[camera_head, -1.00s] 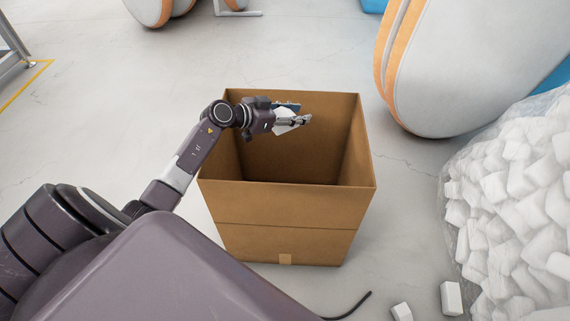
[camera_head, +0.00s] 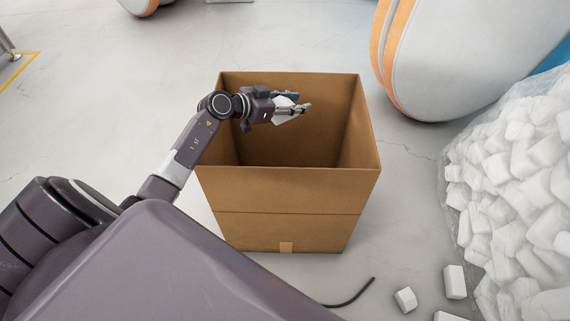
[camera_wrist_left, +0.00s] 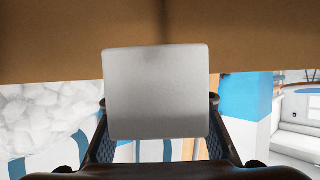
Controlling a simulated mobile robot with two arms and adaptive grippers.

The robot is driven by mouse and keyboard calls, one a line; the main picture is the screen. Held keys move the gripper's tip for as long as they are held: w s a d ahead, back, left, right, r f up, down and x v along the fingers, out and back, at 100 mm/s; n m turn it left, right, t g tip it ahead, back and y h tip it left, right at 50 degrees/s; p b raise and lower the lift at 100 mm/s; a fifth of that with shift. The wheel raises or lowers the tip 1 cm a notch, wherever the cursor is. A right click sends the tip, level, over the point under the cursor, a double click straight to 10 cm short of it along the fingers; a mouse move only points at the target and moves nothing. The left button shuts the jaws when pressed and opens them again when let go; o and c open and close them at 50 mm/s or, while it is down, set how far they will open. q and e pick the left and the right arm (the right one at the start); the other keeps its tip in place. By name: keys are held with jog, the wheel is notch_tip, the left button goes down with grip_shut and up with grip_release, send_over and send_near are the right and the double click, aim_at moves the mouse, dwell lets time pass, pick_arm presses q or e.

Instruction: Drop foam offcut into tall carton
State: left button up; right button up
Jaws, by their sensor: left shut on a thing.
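The tall carton (camera_head: 288,190) is an open-topped brown cardboard box standing upright on the floor in the middle of the head view. My left gripper (camera_head: 302,108) is over the carton's opening, shut on the foam offcut (camera_head: 284,108), a pale block. In the left wrist view the foam offcut (camera_wrist_left: 156,92) is a grey-white, nearly square face between the two fingers, with a brown carton wall (camera_wrist_left: 80,40) behind it. The carton's bottom is partly hidden. My right gripper is not in view.
A clear bag of white foam pieces (camera_head: 515,190) stands at the right. Loose foam blocks (camera_head: 455,282) lie on the floor before it. A large grey and orange inflatable board (camera_head: 450,60) is at the upper right. A dark cable (camera_head: 355,295) lies near the carton. Floor left of the carton is clear.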

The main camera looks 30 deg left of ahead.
pick_arm(q)
jog(key=o, duration=0.9)
jog(key=v, duration=1.2)
jog(key=shift+r, duration=0.15)
